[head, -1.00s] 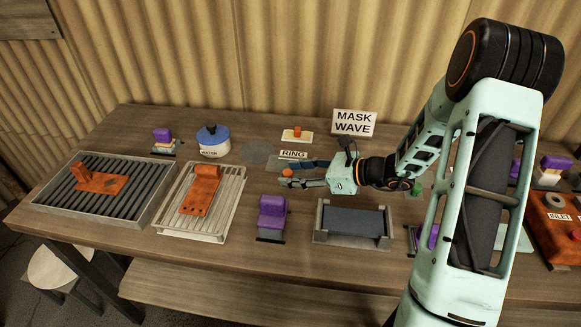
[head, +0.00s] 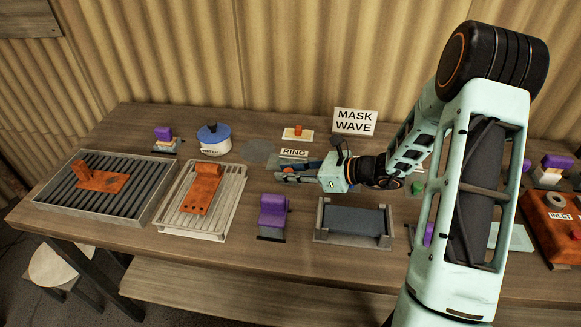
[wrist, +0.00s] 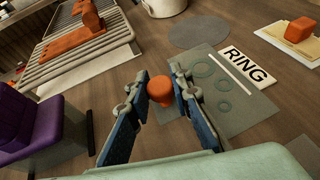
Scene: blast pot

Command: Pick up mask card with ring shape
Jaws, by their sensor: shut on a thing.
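The ring mask card (wrist: 238,121) is a flat grey-green plate with ring outlines and a white RING label (wrist: 247,66). It lies on the table, and its label also shows in the head view (head: 294,153). An orange knob (wrist: 160,88) stands at the card's near edge in the wrist view. My gripper (wrist: 161,82) is shut on this knob, one blue-grey finger on each side. In the head view my gripper (head: 279,172) is low over the table just in front of the label, and hides most of the card.
A white card with an orange knob (head: 297,133) lies behind, beside the MASK WAVE sign (head: 354,121). A grey round disc (head: 259,151) and a blue-lidded pot (head: 214,139) stand left. A purple-handled block (head: 273,214) and a grey cradle (head: 353,222) are in front.

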